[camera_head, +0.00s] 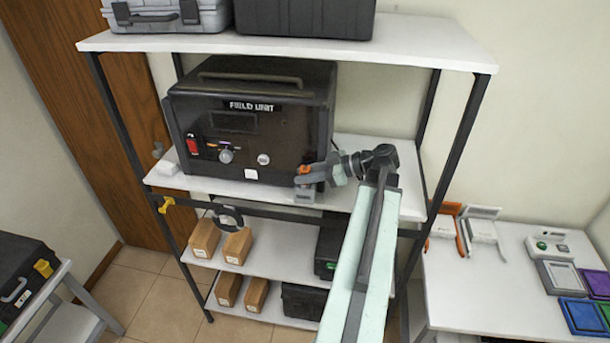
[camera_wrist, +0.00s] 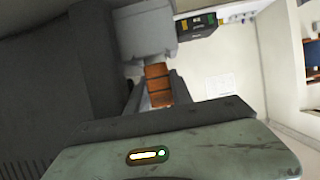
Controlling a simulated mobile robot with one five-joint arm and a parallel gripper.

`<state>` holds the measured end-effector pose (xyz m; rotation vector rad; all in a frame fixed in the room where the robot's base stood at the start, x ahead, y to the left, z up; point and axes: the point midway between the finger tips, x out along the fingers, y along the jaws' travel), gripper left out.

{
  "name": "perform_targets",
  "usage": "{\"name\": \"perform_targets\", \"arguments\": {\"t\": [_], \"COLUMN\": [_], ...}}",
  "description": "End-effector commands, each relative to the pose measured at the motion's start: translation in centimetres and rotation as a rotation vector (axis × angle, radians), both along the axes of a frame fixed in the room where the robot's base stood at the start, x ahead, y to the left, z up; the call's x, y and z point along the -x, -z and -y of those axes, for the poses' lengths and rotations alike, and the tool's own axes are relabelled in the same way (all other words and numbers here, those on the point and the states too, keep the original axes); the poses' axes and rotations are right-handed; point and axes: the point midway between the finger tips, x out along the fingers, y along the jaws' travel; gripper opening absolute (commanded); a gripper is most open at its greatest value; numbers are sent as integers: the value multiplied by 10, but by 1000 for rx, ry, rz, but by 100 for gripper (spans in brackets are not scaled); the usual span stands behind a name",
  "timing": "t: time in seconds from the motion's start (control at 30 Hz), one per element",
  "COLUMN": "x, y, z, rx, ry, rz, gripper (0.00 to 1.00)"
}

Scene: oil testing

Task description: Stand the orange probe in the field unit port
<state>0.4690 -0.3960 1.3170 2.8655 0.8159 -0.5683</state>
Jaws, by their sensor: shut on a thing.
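The field unit (camera_head: 250,125) is a large black box with a labelled front panel, standing on the middle shelf. My gripper (camera_head: 308,178) is at its lower right front corner, near the shelf's front edge. It is shut on the orange probe (camera_head: 304,169); in the wrist view the orange, banded probe (camera_wrist: 158,84) sits between my fingers (camera_wrist: 157,95). A small grey block (camera_head: 304,196) is just below the probe at the shelf edge. In the wrist view, a grey block (camera_wrist: 147,35) lies beyond the probe. Whether the probe touches or enters a port cannot be told.
Dark posts (camera_head: 465,140) bound the rack, and cases (camera_head: 305,15) stand on the top shelf. Boxes (camera_head: 205,237) fill lower shelves. A side table (camera_head: 480,295) at right holds devices and trays.

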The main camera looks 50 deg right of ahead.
Motion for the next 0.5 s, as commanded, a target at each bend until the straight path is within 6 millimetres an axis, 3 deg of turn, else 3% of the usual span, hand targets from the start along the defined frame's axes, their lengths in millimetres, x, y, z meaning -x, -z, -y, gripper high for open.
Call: {"name": "perform_targets", "arguments": {"t": [0.07,0.1,0.13,0.5], "x": [0,0,0,2], "y": [3,3,2,-1], "z": [0,0,0,1], "rx": [0,0,0,0], "ry": [0,0,0,-1], "rz": [0,0,0,0], "gripper": [0,30,36,36]}}
